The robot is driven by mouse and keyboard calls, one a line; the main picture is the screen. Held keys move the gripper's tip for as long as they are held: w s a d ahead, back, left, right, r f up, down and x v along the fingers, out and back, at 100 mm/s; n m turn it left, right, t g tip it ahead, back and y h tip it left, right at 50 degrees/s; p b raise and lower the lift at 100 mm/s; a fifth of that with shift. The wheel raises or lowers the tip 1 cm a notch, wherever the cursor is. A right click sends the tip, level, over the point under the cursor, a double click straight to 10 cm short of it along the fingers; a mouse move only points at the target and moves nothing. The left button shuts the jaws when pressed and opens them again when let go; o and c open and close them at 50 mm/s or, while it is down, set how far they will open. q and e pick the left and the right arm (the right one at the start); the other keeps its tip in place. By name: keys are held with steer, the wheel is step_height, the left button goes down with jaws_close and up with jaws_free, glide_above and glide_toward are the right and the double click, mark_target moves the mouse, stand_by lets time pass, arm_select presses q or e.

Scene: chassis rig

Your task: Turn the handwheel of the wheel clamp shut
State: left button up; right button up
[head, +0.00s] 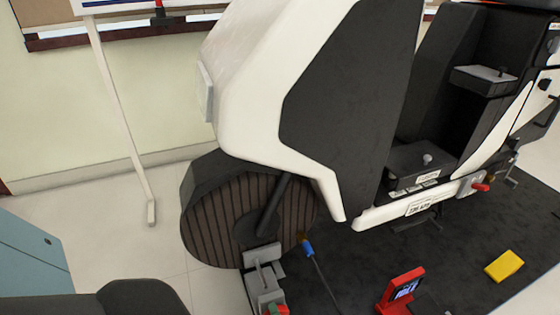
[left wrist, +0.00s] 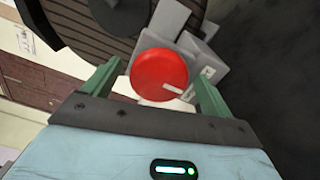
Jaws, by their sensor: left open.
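The wheel clamp (head: 262,280) is a grey metal block with an upright part, set against the dark ribbed wheel (head: 228,222) of the white and black chassis. Its round red handwheel, with a pale mark near its lower edge, shows in the left wrist view (left wrist: 158,70). My left gripper (left wrist: 156,76) is open, with one green finger on each side of the handwheel. I cannot tell whether the fingers touch it. In the head view, only a bit of red and green shows at the bottom edge below the clamp. My right gripper is not in view.
A blue-tipped cable (head: 308,250) runs over the dark mat beside the clamp. A red stand with a screen (head: 404,290) and a yellow block (head: 504,266) are to the right. A blue cabinet (head: 30,255) stands at the left. Pale floor lies between cabinet and wheel.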

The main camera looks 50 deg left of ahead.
arm_select(q)
steer(key=v, duration=0.7)
steer(key=shift+s+d+b, duration=0.15)
steer(key=shift+d+b, duration=0.2)
steer(key=shift+b, duration=0.05)
